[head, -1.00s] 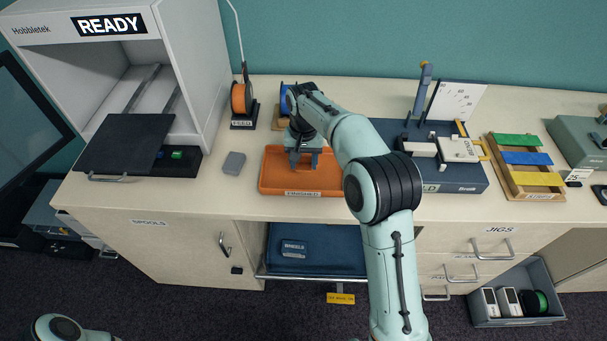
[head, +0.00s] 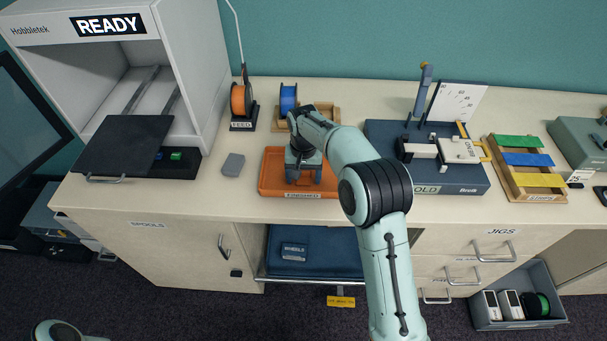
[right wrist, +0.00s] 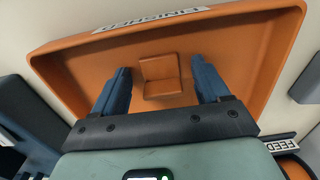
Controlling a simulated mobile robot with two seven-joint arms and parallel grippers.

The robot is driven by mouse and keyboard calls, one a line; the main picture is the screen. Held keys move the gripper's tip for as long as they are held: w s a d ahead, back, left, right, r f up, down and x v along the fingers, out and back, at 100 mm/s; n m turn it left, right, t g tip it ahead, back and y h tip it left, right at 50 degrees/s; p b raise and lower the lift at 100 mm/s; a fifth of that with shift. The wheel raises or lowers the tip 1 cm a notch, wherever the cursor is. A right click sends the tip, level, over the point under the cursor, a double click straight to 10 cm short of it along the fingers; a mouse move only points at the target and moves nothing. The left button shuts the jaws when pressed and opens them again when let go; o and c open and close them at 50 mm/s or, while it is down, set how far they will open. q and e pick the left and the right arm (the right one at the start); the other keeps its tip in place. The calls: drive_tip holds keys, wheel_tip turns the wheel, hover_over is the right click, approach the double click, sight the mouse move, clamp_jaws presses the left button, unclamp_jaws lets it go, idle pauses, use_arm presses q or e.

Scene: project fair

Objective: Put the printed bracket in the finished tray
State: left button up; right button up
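The finished tray (head: 269,182) is a shallow orange tray with a FINISHED label on its front edge, on the bench in the head view. It also fills much of the right wrist view (right wrist: 264,60). The printed bracket (right wrist: 161,70), a small orange L-shaped piece, lies on the tray floor in the right wrist view. My right gripper (head: 304,179) is down over the tray. Its blue fingers (right wrist: 163,84) are apart on either side of the bracket, with a gap to each side. In the head view I cannot make out the bracket. My left gripper is out of view.
A grey block (head: 233,163) sits left of the tray. The printer (head: 186,70) with its lowered dark door (head: 122,148) is further left. An orange spool (head: 240,99) and a blue spool (head: 288,98) stand behind. A dark blue fixture (head: 462,179) is to the right.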

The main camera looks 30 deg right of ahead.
sight(303, 181)
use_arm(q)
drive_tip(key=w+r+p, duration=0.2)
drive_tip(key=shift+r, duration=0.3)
use_arm(e)
wheel_tip(303, 181, up, 12)
drive_tip(key=shift+r, duration=0.2)
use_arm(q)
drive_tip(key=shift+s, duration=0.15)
use_arm(e)
drive_tip(key=shift+f, duration=0.1)
